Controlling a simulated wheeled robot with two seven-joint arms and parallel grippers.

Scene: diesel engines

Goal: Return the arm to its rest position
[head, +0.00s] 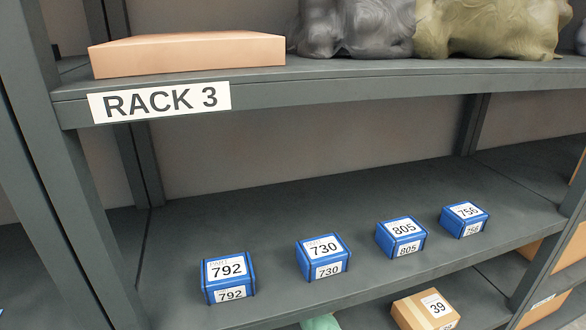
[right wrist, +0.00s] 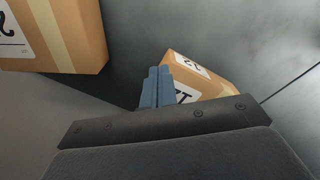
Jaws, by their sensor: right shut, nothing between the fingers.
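My right gripper (right wrist: 157,87) shows in the right wrist view as two blue-grey fingers pressed together, shut and empty. It is in front of a cardboard box (right wrist: 211,72) with a white label; I cannot tell whether they touch. Neither gripper nor arm shows in the head view, and my left gripper is not in view.
The head view shows a grey shelf rack labelled RACK 3 (head: 160,101). Blue boxes 792 (head: 228,277), 730 (head: 323,257), 805 (head: 400,238) and 756 (head: 464,220) stand on its middle shelf. Box 39 (head: 426,311) is below. Another cardboard box (right wrist: 60,35) is upper left in the wrist view.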

